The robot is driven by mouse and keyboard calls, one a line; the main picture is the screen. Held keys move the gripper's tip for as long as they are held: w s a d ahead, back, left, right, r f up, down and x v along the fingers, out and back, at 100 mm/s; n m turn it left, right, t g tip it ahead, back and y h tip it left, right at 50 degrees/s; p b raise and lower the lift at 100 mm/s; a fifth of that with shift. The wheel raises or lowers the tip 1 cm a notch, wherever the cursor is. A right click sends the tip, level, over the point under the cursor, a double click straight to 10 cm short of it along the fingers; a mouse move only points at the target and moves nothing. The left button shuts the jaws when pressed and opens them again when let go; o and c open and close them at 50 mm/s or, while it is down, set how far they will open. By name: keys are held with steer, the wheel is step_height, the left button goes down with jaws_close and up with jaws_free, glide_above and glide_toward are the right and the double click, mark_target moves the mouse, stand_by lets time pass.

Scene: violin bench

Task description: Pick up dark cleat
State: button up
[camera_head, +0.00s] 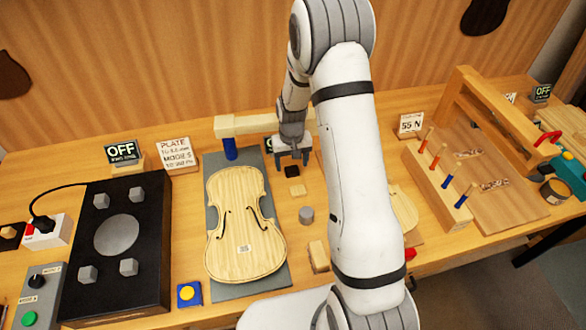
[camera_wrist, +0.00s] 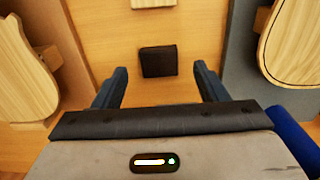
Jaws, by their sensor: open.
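The dark cleat (camera_head: 292,171) is a small, nearly black square block lying on the wooden bench, right of the violin plate. It also shows in the wrist view (camera_wrist: 158,61), flat on the bench. My gripper (camera_head: 292,158) is above and just behind it in the head view, pointing down. In the wrist view my gripper (camera_wrist: 158,83) is open and empty, with one finger on each side and the dark cleat centred beyond the gap between the fingertips. The cleat is apart from both fingers.
A light wood block (camera_head: 298,190) lies just in front of the cleat, with a grey cylinder (camera_head: 306,215) nearer. The violin plate (camera_head: 243,235) lies on a grey mat (camera_head: 222,168) to the left. A blue post (camera_head: 230,149) under a wooden beam (camera_head: 243,124) stands behind.

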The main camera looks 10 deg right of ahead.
mark_target(292, 171)
steer(key=shift+f, duration=1.3)
steer(key=c, duration=1)
steer(key=shift+c, duration=0.2)
steer(key=shift+r, duration=0.1)
